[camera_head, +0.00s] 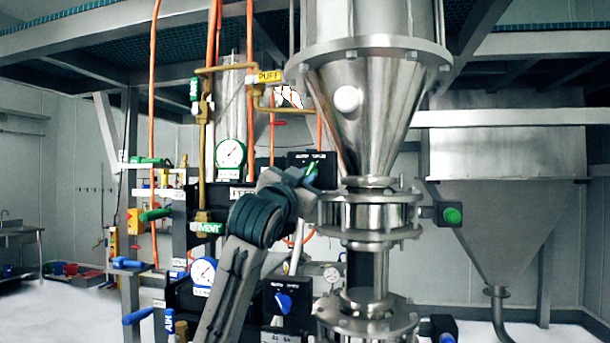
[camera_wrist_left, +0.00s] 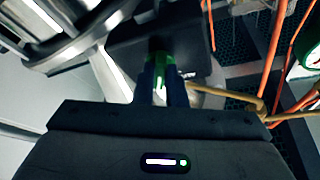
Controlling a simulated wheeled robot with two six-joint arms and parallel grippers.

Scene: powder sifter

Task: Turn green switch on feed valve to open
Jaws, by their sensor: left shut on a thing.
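The green switch (camera_head: 313,171) sits on a black box (camera_head: 298,158) in the middle of the head view, left of the steel hopper. My left arm reaches up from below, and my left gripper (camera_head: 305,178) is at the switch. In the left wrist view the green switch (camera_wrist_left: 158,72) is between the two dark fingers of my left gripper (camera_wrist_left: 161,88), which is shut on it. The fingers hide part of the switch, and its exact angle is hard to read. My right gripper is in neither view.
A steel hopper (camera_head: 365,90) with flanged pipework stands close to the right of my gripper. A blue switch (camera_head: 284,301) on a lower black box is below. Brass pipes (camera_head: 203,150), gauges (camera_head: 231,154) and orange hoses are on the left.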

